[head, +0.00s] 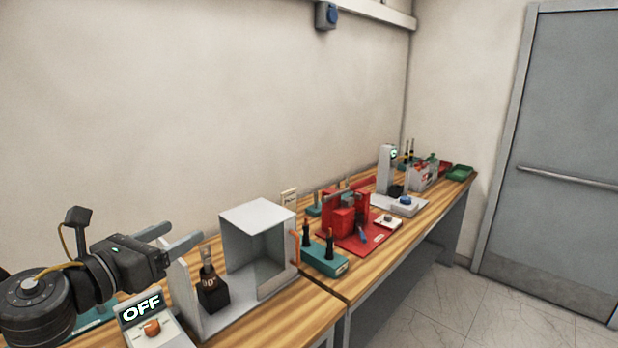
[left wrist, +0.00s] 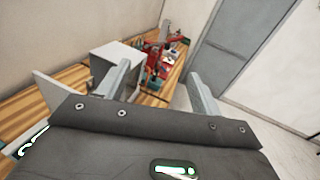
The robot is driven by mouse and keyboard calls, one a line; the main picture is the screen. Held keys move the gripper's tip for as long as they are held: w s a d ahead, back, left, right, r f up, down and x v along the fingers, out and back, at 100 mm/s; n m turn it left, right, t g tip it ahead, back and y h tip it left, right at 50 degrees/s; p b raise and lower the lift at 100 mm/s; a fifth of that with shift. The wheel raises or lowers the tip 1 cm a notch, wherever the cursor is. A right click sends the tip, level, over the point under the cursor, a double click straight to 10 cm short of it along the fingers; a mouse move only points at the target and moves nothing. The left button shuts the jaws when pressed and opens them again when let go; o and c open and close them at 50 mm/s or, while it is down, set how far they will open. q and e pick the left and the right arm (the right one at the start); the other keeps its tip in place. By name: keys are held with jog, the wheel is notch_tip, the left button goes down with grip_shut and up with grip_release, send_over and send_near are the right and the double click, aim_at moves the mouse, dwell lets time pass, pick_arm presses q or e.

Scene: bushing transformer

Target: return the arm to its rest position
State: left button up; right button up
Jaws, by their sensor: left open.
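My left gripper (head: 170,240) comes in from the left in the head view, held above the near end of the workbench. Its two grey fingers are apart and nothing is between them. In the left wrist view the open fingers (left wrist: 160,90) point out over the bench, with a gap between them. My right gripper is not in view.
Below and beside the left gripper are a controller reading OFF (head: 150,325), a black block (head: 212,292) and a grey open-sided box (head: 258,240). A teal holder (head: 325,260) and a red fixture (head: 345,215) stand farther along. A grey door (head: 560,150) is at right; the floor before it is clear.

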pick_arm(q)
jog(key=s+d+f+n+g+y, duration=0.1)
jog(key=s+f+n+g+y, duration=0.15)
jog(key=f+n, duration=1)
jog(key=s+f+n+g+y, duration=0.1)
jog(key=s+f+n+y, duration=0.15)
jog(key=f+n, duration=1.05)
jog(key=s+a+f+n+g+y, duration=0.3)
jog(key=s+f+n+g, duration=0.8)
jog(key=s+f, duration=1.05)
notch_tip(320, 180, down, 26)
jog(key=s+f+n+b, duration=0.1)
jog(key=s+n+b, duration=0.1)
jog(key=b, duration=0.1)
jog(key=s+a+f+b, duration=0.1)
jog(key=s+a+f, duration=0.1)
jog(key=s+f, duration=1.4)
jog(key=shift+a+f+b, duration=0.2)
jog(key=shift+f+b, duration=0.1)
jog(key=shift+f, duration=0.4)
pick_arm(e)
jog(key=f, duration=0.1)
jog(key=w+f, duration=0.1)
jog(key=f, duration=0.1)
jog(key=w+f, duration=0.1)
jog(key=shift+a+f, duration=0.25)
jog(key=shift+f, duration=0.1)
